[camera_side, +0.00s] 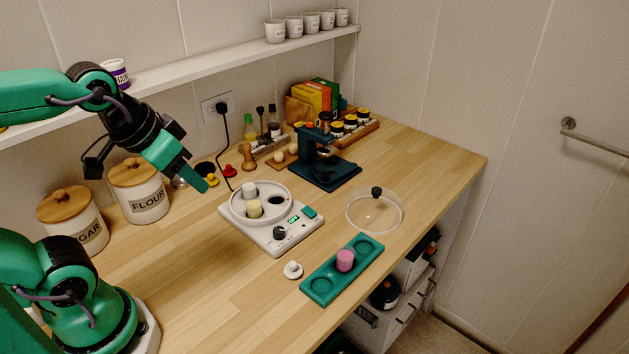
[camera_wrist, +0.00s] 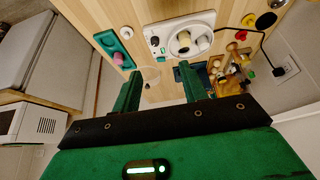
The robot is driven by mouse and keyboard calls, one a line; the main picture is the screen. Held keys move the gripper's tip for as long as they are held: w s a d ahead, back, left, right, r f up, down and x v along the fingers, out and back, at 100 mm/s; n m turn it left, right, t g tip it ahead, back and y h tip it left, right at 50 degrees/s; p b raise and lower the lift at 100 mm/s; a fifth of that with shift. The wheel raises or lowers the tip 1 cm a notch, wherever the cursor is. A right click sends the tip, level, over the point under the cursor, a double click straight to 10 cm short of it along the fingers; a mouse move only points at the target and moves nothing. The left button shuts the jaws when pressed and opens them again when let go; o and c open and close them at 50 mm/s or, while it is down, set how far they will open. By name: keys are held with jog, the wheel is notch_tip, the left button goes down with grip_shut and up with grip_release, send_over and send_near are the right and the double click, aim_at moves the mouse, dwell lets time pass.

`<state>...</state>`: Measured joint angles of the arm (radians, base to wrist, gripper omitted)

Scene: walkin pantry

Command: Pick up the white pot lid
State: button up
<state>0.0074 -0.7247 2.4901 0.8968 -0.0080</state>
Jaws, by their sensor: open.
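The white pot lid (camera_side: 293,270) is a small round disc with a knob. It lies on the wooden counter, left of the green tray and in front of the white appliance. In the wrist view the lid (camera_wrist: 127,32) shows small near the top, beside the tray. My gripper (camera_side: 201,180) is raised above the counter, behind and to the left of the lid and well apart from it. In the wrist view my gripper (camera_wrist: 158,82) has its two green fingers spread, with nothing held between them.
A white appliance (camera_side: 268,241) holds small cylinders in its round bowl. The green tray (camera_side: 322,289) carries a pink cylinder (camera_side: 345,260). A clear cover (camera_side: 391,225) with a black knob stands at the right. Flour and sugar canisters (camera_side: 142,204) stand left. Counter left of the lid is bare.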

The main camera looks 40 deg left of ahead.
jog(key=w+d+f+g, duration=0.3)
jog(key=w+d+f, duration=0.25)
jog(key=w, duration=0.25)
jog(key=g, duration=0.2)
send_over(293, 263)
jog(key=f, duration=1)
jog(key=shift+s+a, duration=0.15)
jog(key=shift+a, duration=0.1)
jog(key=shift+d+f, duration=0.2)
jog(key=shift+f, duration=1.55)
jog(key=shift+f, duration=0.1)
jog(key=shift+f, duration=2.5)
jog(key=c, duration=0.6)
